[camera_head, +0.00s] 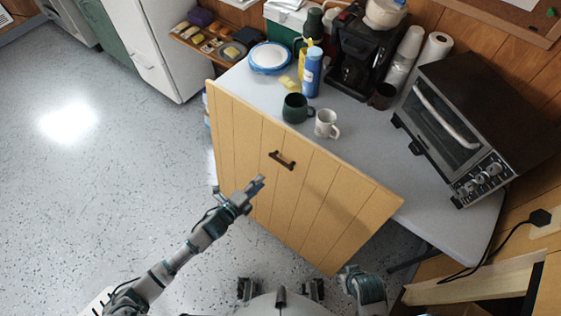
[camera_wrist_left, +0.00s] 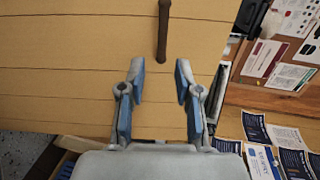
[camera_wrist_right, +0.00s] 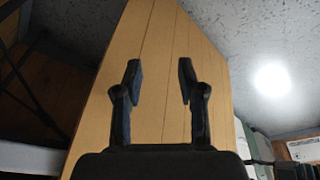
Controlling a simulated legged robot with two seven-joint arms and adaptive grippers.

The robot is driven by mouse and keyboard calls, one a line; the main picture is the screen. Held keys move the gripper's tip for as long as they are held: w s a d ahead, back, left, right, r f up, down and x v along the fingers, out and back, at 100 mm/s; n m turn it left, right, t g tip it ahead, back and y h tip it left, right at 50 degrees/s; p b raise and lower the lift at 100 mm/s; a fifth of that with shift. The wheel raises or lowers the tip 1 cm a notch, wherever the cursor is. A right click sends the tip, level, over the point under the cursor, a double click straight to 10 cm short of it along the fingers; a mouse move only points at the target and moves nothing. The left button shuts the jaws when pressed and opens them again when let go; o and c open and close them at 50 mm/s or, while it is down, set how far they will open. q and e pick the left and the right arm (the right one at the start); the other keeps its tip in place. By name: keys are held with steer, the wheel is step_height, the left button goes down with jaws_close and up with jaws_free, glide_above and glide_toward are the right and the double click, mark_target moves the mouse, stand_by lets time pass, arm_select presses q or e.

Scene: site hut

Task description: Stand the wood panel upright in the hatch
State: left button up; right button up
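The wood panel (camera_head: 300,205) is light, with plank grooves and a dark handle (camera_head: 282,160). It stands in front of the grey table, close against its front edge. My left gripper (camera_head: 259,183) is open and empty, just short of the handle. In the left wrist view the handle (camera_wrist_left: 163,32) lies beyond the open fingertips (camera_wrist_left: 158,75), in line with the gap. My right gripper (camera_head: 349,272) is low, near the panel's lower right corner. In the right wrist view its fingers (camera_wrist_right: 160,78) are open, with the panel (camera_wrist_right: 150,60) behind them. A wood-framed dark opening (camera_head: 477,282), possibly the hatch, is at lower right.
The table (camera_head: 372,145) holds a green mug (camera_head: 296,108), a white mug (camera_head: 326,124), a blue bottle (camera_head: 312,72), a coffee maker (camera_head: 362,50) and a toaster oven (camera_head: 470,125). A black cord (camera_head: 490,255) hangs at right. The floor at left (camera_head: 80,190) is clear.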

mark_target(279, 162)
arm_select(q)
steer(key=shift+b+x, duration=2.9)
steer(key=shift+x, duration=3.65)
arm_select(e)
steer(key=w+a+r+t+y, duration=0.1)
steer(key=w+a+r+t, duration=0.2)
steer(key=w+t, duration=0.3)
steer(key=w+a+r+t+y, duration=0.2)
steer(key=w+r+t, duration=0.3)
steer(key=w, duration=0.5)
steer(key=shift+w+a+r+t, duration=0.15)
steer(key=shift+a+r+t, duration=0.15)
steer(key=shift+a+t, duration=0.25)
arm_select(q)
steer(key=shift+d+r, duration=0.1)
jaws_close()
arm_select(e)
steer(key=shift+w, duration=0.1)
arm_select(q)
steer(key=shift+r, duration=0.25)
